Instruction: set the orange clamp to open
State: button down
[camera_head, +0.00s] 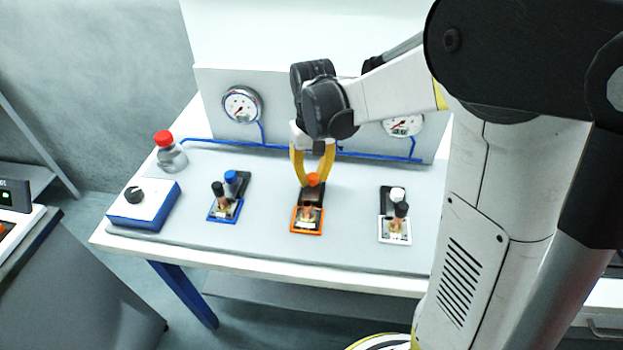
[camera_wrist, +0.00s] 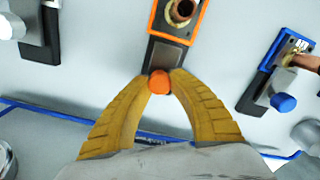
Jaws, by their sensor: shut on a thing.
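The orange clamp (camera_head: 306,219) stands in the middle of the table, between a blue and a white one. It has an orange frame, a copper-coloured part and a dark lever arm with an orange knob (camera_head: 313,179). My gripper (camera_head: 313,181) has yellow fingers and comes down from above at the clamp's far side. In the wrist view the fingertips (camera_wrist: 159,78) are shut on the orange knob (camera_wrist: 159,84). The dark arm and orange frame (camera_wrist: 178,17) extend beyond them. The knob is partly hidden between the fingers.
The blue clamp (camera_head: 225,207) is to the left and the white clamp (camera_head: 395,230) to the right. A panel with gauges (camera_head: 242,104) and blue tubing stands behind. Grey tabletop between the clamps is clear.

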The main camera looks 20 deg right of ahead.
aim_at(313, 175)
jog(key=shift+w+d, duration=0.1)
jog(key=shift+w, duration=0.1)
jog(key=c, duration=1.2)
grip_release()
jog(key=shift+w, duration=0.1)
jog(key=shift+o, duration=0.2)
notch_tip(313, 175, up, 12)
jog(key=s+a+f+t, duration=0.2)
jog(key=s+t, duration=0.5)
jog(key=s, duration=0.8)
jog(key=shift+f, duration=0.3)
